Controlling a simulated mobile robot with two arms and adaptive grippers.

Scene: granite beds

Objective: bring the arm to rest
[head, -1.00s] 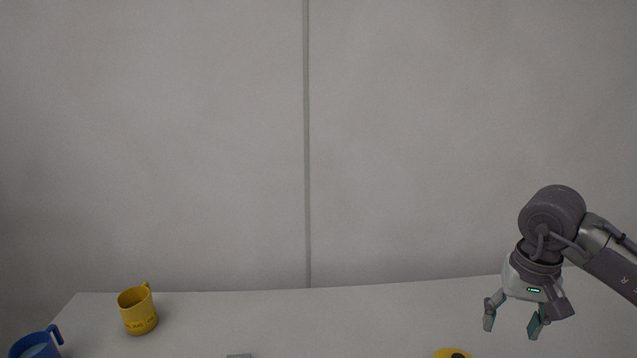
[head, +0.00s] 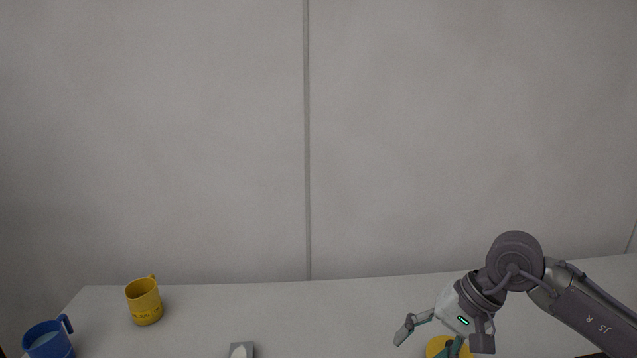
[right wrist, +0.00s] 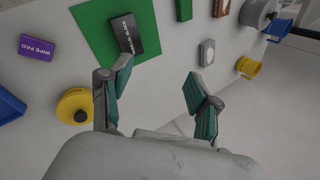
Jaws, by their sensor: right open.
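My right gripper (head: 428,343) is at the lower right of the head view, its arm coming in from the right. Its fingers are spread and nothing shows between them. In the right wrist view the two teal-padded fingers (right wrist: 157,80) stand apart over the pale bed top. In the head view the gripper overlaps a yellow round thing with a dark knob (head: 436,346); I cannot tell whether they touch. That thing shows left of the fingers in the right wrist view (right wrist: 70,104). My left gripper is not in view.
A yellow mug (head: 144,303) and a blue mug (head: 48,342) stand at the left. A grey block with a pale oval (head: 235,351) is at the lower edge. The right wrist view shows a green mat (right wrist: 92,32), a dark labelled block (right wrist: 124,33) and a purple wipe pad (right wrist: 37,47).

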